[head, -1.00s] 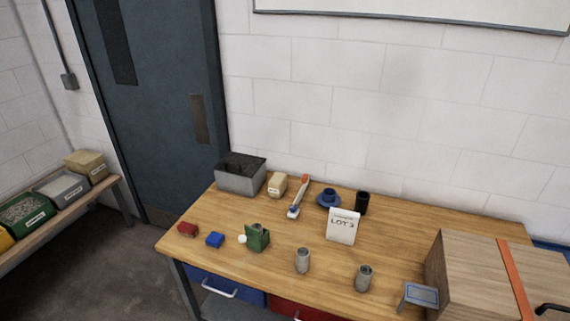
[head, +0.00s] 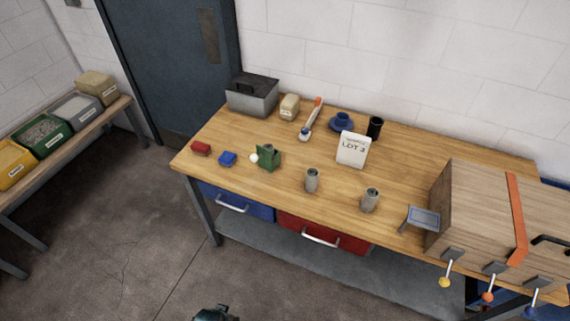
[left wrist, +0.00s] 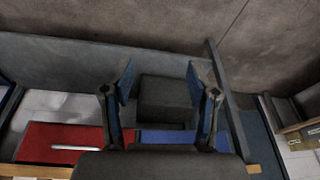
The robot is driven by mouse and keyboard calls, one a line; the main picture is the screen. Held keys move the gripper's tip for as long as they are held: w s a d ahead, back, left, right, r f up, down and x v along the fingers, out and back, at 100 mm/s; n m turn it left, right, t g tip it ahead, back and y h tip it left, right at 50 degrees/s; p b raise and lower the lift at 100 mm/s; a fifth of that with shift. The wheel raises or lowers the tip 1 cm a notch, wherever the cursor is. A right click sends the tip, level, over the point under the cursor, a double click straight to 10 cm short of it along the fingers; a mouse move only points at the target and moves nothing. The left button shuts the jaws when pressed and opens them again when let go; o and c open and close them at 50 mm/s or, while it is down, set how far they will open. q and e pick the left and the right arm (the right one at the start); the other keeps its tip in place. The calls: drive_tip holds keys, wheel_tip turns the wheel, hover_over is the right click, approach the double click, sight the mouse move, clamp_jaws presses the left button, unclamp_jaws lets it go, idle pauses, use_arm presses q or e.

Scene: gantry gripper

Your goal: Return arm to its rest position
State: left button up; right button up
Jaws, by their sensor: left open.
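My left gripper (left wrist: 160,82) shows in the left wrist view with its two blue-padded fingers spread apart. Nothing is held between them. A dark grey block (left wrist: 167,100) shows in the gap behind the fingers; I cannot tell what it is or how far off. In the head view only a small dark shape at the bottom edge shows, which may be part of my arm. The wooden workbench (head: 275,185) stands beyond it. My right gripper is in neither view.
The bench carries a grey metal box (head: 252,97), a "LOT 2" sign (head: 352,149), two grey cylinders, small blocks and a large wooden case (head: 480,205). Below are a blue drawer (head: 237,203), a red drawer (head: 325,235) and a grey shelf (head: 300,255). Floor in front is clear.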

use_arm(q)
drive_tip(key=s+f, duration=0.3)
drive_tip(key=f, duration=0.6)
drive_tip(key=s+a+f+g, duration=0.1)
drive_tip(key=s+f, duration=0.3)
drive_tip(key=f, duration=0.5)
drive_tip(key=s+f, duration=0.4)
drive_tip(key=f, duration=0.6)
drive_tip(key=shift+a, duration=0.2)
drive_tip(key=shift+g, duration=0.5)
drive_tip(key=s+f, duration=0.2)
drive_tip(key=s, duration=0.1)
drive_tip(key=s+a+f, duration=0.1)
drive_tip(key=s, duration=0.2)
drive_tip(key=s+a+f, duration=0.1)
drive_tip(key=s+f, duration=0.1)
drive_tip(key=s, duration=0.2)
drive_tip(key=shift+f, duration=0.35)
drive_tip(key=shift+c, duration=0.2)
